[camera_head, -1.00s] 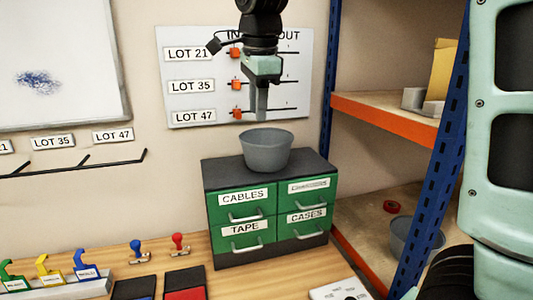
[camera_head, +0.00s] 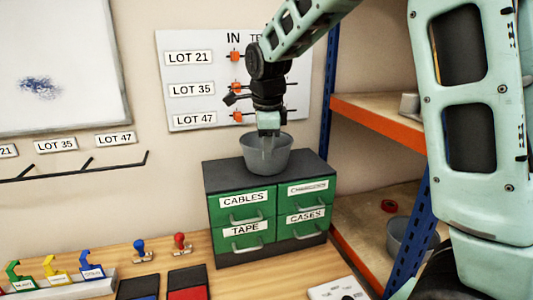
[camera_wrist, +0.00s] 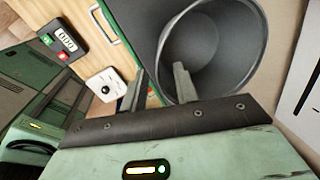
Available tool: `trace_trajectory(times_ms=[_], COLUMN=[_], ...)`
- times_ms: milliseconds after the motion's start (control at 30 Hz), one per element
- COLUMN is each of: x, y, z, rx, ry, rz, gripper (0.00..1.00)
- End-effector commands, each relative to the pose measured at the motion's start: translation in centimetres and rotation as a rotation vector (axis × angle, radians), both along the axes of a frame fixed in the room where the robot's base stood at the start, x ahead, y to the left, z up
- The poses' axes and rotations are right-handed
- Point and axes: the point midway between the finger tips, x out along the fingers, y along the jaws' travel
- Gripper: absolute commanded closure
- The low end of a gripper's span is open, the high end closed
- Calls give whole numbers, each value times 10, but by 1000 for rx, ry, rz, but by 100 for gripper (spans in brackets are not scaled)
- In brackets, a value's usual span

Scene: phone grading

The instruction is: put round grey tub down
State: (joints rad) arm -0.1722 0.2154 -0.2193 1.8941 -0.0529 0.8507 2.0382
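The round grey tub (camera_head: 264,164) stands upright on the dark top of a green drawer cabinet (camera_head: 222,178). My gripper (camera_head: 268,146) points down at the tub, with its fingers at the rim. In the wrist view the tub (camera_wrist: 222,45) shows its open mouth. There my gripper (camera_wrist: 160,75) has its fingers apart, one over the tub's mouth and the other outside the wall. The rim passes between them with a gap left. I cannot tell whether either finger touches the wall.
The cabinet stands on a wooden bench (camera_head: 200,245) against the wall. A shelf rack (camera_head: 385,118) with a blue post is at the right, and another grey tub (camera_head: 398,236) is on its lower shelf. Two stampers, coloured holders and dark pads lie at the left front.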

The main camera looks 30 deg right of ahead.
Motion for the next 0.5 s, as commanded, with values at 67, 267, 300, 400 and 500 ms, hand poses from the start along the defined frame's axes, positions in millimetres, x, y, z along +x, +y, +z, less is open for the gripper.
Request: trace_trajectory(times_ms=[67,267,300,400,500], x=[0,5,6,7,8], y=[-1,-4,-4,-5,-6], z=[-5,-33,-39,-48,-51], rx=[0,0,0,0,0], ry=[4,6,6,2,1], rz=[0,-1,-1,0,0], gripper=[70,70,70,70,70])
